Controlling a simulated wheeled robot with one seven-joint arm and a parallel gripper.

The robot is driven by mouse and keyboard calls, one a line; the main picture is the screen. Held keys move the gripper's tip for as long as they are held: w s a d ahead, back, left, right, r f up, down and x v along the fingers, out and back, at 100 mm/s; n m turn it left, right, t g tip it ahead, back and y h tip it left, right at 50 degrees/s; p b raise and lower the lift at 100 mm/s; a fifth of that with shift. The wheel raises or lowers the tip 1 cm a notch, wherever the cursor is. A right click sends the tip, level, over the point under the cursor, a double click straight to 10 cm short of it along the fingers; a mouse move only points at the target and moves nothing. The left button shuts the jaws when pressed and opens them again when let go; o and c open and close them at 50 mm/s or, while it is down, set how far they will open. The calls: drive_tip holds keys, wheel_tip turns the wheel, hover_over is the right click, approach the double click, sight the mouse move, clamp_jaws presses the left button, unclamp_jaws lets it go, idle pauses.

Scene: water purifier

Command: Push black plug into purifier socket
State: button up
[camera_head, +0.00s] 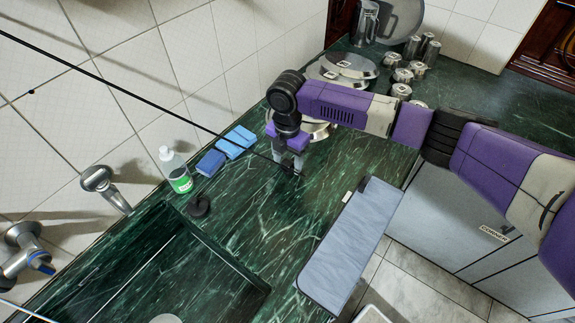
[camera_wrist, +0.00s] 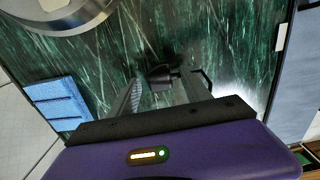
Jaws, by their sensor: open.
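My gripper (camera_head: 291,169) points down over the green marble counter, with its jaws open. In the wrist view, a small dark object that looks like the black plug (camera_wrist: 160,75) lies between the two fingertips, with gaps to both sides. I cannot tell how far below the fingertips it is. In the head view, a thin black cable (camera_head: 150,97) runs from the upper left down to the gripper, where the plug itself is not clear. I cannot make out the purifier socket in either view.
Blue sponges (camera_head: 228,148) and a green-labelled bottle (camera_head: 176,170) stand by the tiled wall. A sink (camera_head: 225,252) is at lower left, beside a small black round object (camera_head: 198,206). A grey-topped panel (camera_head: 352,243) lies along the front edge. Pots (camera_head: 352,64) and canisters fill the back.

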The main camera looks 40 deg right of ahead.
sight(287, 163)
drive_tip(key=shift+c, duration=0.5)
clamp_jaws()
drive_tip(key=shift+r, duration=0.15)
wheel_tip(287, 163, up, 20)
drive_tip(key=b, duration=0.2)
idle(0.3)
